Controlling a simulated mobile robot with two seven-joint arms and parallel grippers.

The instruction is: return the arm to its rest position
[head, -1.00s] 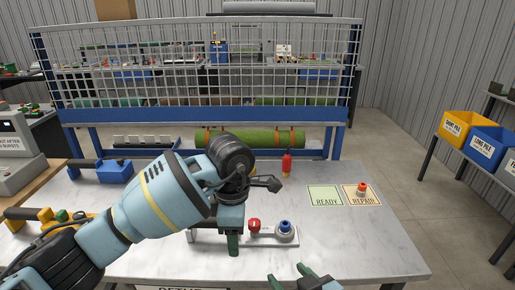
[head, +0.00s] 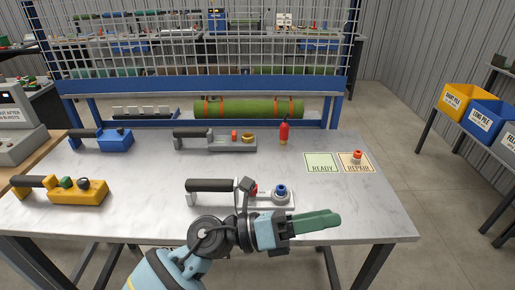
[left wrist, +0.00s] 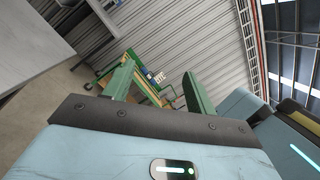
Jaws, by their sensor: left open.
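My left arm comes in at the bottom of the head view, and its gripper (head: 318,222) points right over the front part of the table. Its green fingers overlap in the head view. In the left wrist view the two fingers (left wrist: 160,88) stand apart with no object between them. Behind them are a green cart-like frame (left wrist: 130,62) and the corrugated wall. My right gripper is not in view.
The pale table (head: 340,200) holds a black-handled tool with a blue knob (head: 281,190) just behind my arm, a grey tool (head: 230,146), a blue tool (head: 115,138), a yellow tool (head: 80,193) and a red bottle (head: 284,132). READY (head: 321,163) and REPAIR (head: 352,168) cards lie right.

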